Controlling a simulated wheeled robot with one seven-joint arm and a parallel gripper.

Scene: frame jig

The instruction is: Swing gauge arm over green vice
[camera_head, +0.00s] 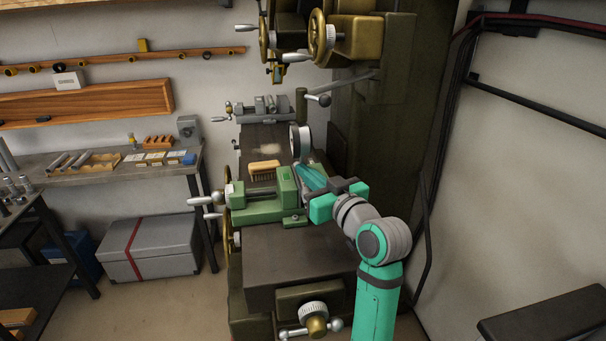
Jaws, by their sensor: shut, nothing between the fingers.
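The green vice (262,210) sits on the machine table, with a silver handle at its left end. A round grey dial (301,140), which looks like the gauge, stands upright behind the vice's right end. The arm that carries it is hard to make out. My gripper (308,176) reaches in from the lower right, its teal fingers beside the right end of the green vice and just below the dial. It is shut and empty. Whether the fingers touch the vice or the dial cannot be told, and my gripper hides part of the area behind.
A wooden brush (264,168) lies behind the green vice. A grey vice (265,108) stands farther back on the table. The machine column (372,140) rises close at the right, with the handwheel head (355,38) above. The table's front (290,260) is clear.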

